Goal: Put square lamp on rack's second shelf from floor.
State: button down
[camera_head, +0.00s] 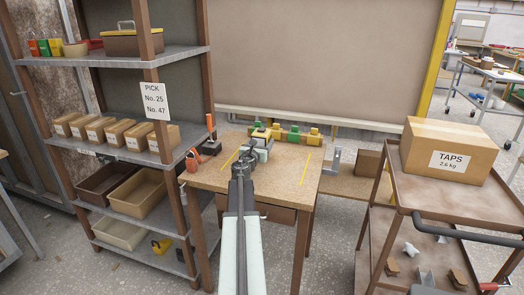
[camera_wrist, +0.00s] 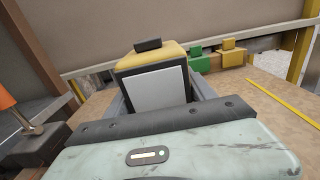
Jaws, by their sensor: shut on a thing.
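The square lamp (camera_wrist: 158,88) has a yellow top, a black frame and a pale square panel. It is between the jaws of my gripper (camera_wrist: 163,103), which is shut on it, over the wooden table. In the head view the lamp (camera_head: 261,136) is small and partly hidden by my gripper (camera_head: 254,151). I cannot tell whether it touches the table. The rack (camera_head: 187,195) stands left of the table. Its second shelf from the floor (camera_head: 172,221) holds a dark brown bin (camera_head: 103,180) and a tan bin (camera_head: 139,192).
Green and yellow items (camera_head: 294,134) line the table's back edge. Orange-and-black items (camera_head: 194,158) sit at its left edge by the rack. The bottom shelf holds a cream bin (camera_head: 120,233) and a yellow object (camera_head: 161,246). A trolley (camera_head: 430,190) with a TAPS carton (camera_head: 448,148) stands right.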

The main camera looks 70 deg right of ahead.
jog(key=shift+s+f+b, duration=0.1)
jog(key=shift+f+b, duration=1.5)
jog(key=shift+f, duration=0.25)
jog(key=shift+c, duration=1.6)
grip_release()
jog(key=shift+r, duration=0.1)
jog(key=shift+r, duration=0.15)
jog(key=a, duration=0.8)
jog(key=s+a, duration=0.1)
jog(key=a, duration=0.3)
jog(key=shift+p, duration=0.3)
